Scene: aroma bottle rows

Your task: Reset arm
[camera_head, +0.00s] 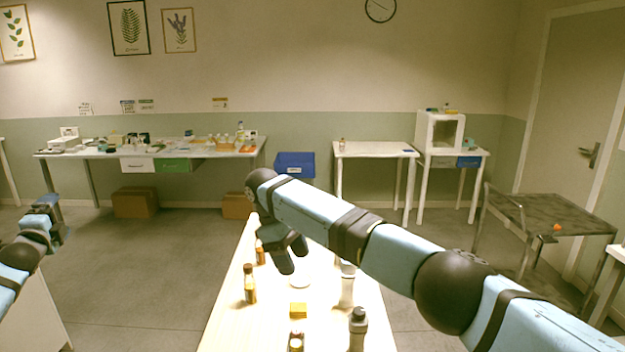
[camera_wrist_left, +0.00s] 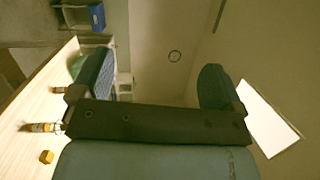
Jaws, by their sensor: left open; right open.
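My left gripper (camera_head: 48,220) is at the far left of the head view, apart from the bottle table. In the left wrist view its two fingers (camera_wrist_left: 155,85) stand wide apart with nothing between them. My right arm crosses the head view from the lower right. Its gripper (camera_head: 292,257) hangs over the far part of the near table (camera_head: 225,310), its fingers apart. Amber bottles stand on the left side of that table, one (camera_head: 250,286) in front of another (camera_head: 259,254). One (camera_wrist_left: 42,127) also shows in the left wrist view.
On the near table stand a yellow block (camera_head: 298,310), a grey-capped bottle (camera_head: 358,330) and a pale bottle (camera_head: 347,287). A cluttered long table (camera_head: 100,153) is at the back left. A small white table (camera_head: 375,149) and a cart (camera_head: 570,215) stand right. Open floor lies left.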

